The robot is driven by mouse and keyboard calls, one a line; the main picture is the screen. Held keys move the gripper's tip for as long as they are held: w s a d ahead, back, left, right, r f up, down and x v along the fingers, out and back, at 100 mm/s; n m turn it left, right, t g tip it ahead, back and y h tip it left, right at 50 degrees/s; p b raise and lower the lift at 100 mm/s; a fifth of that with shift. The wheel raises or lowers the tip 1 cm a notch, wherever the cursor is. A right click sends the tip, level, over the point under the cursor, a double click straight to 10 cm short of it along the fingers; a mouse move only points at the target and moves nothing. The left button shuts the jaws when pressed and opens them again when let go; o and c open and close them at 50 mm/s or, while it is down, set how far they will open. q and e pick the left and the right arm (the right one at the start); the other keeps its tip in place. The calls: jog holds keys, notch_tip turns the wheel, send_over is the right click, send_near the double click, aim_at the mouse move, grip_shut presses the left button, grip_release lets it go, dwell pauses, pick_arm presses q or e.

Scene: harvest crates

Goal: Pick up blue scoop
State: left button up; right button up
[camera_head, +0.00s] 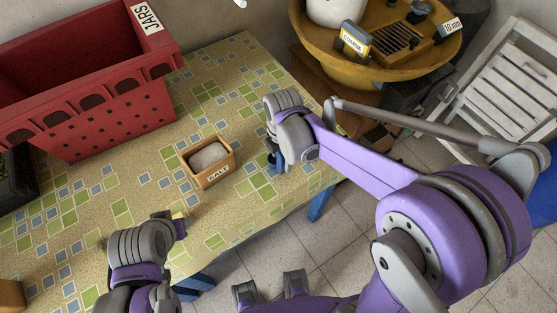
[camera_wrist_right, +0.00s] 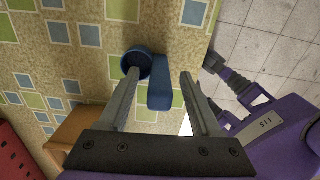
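The blue scoop (camera_wrist_right: 160,88) lies on the patterned tablecloth in the right wrist view, with its round cup at the upper left and its handle running down. My right gripper (camera_wrist_right: 160,74) is open, with one finger on each side of the handle; the left fingertip overlaps the cup's lower edge. I cannot tell whether the fingers touch the scoop. In the head view my right gripper (camera_head: 276,158) points down near the table's right edge, and my wrist hides most of the scoop. My left arm is at the lower left; its fingers are not clearly visible.
A red crate (camera_head: 115,115) labelled JARS fills the upper left. A round wooden table (camera_head: 350,70) with several items stands behind, beside a white slatted chair (camera_head: 500,85). Tablecloth between is clear.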

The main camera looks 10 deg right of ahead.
grip_shut()
jog(key=shift+r, duration=0.1)
